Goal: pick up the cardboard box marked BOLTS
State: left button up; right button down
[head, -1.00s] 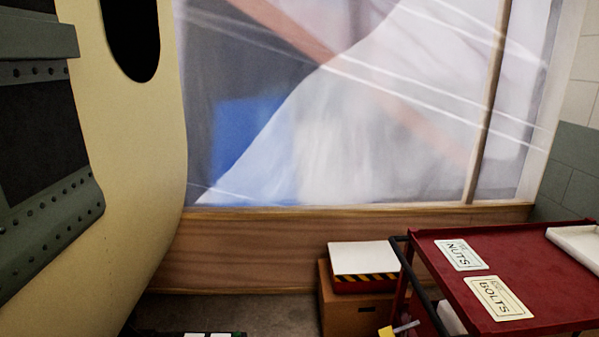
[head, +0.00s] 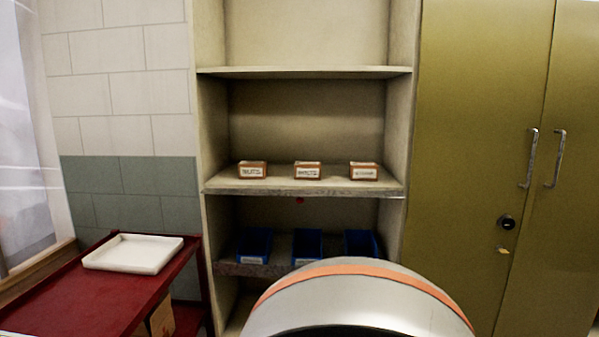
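Three small cardboard boxes with white labels stand in a row on the middle shelf (head: 300,187) of an open rack. They are a left box (head: 252,169), a middle box (head: 308,170) and a right box (head: 363,171). The lettering is too small and blurred to tell for sure which one is marked BOLTS. Neither of my grippers is in view.
Blue bins (head: 254,246) stand on the shelf below. A red cart (head: 75,303) with a white tray (head: 133,253) is at the lower left. A rounded grey thing with an orange band (head: 360,310) blocks the bottom centre. Closed olive cabinet doors (head: 480,120) are at right.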

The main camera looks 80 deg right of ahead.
aim_at(304, 170)
jog(key=z, duration=2.6)
